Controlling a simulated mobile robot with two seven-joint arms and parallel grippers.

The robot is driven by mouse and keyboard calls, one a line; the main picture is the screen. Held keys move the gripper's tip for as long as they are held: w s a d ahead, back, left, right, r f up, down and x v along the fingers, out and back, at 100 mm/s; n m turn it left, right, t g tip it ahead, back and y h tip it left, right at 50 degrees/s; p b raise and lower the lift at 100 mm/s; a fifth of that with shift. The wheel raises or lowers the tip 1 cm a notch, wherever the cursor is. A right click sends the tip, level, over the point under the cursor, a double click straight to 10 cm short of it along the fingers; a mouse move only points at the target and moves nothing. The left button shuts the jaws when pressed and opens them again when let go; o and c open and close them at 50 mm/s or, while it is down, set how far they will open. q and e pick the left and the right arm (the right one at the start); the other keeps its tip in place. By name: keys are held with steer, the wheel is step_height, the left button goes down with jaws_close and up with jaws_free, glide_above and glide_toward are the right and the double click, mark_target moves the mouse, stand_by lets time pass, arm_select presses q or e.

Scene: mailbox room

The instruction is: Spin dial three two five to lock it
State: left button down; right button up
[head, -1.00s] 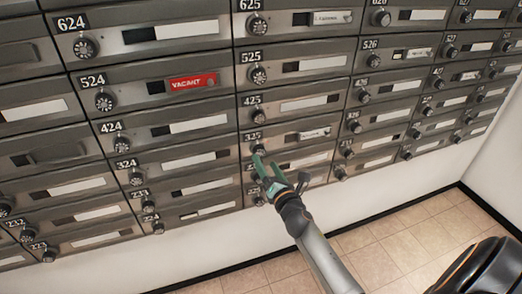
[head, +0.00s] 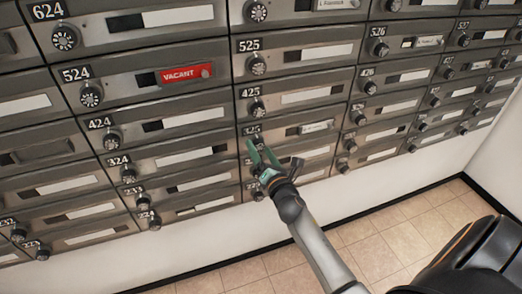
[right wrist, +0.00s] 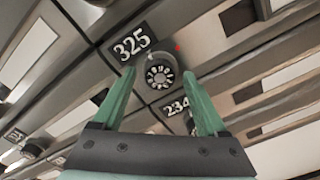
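The dial of mailbox 325 (right wrist: 160,73) is a round dark knob with a pale numbered face, right below the 325 label (right wrist: 130,43) in the right wrist view. In the head view the dial (head: 258,142) is partly covered by my gripper. My right gripper (right wrist: 163,80) is open, its two green fingers pointing at the dial from either side and slightly below. They seem just short of it; I cannot tell if they touch. Nothing is held between them. My left gripper is not in view.
Rows of grey mailboxes with similar dials surround it; dial 425 (head: 256,107) is just above. A red VACANT tag (head: 187,76) marks box 524. A white wall and tiled floor (head: 400,235) lie below.

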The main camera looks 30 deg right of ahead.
jaws_close()
stand_by(0.4)
steer(key=shift+m, duration=0.3)
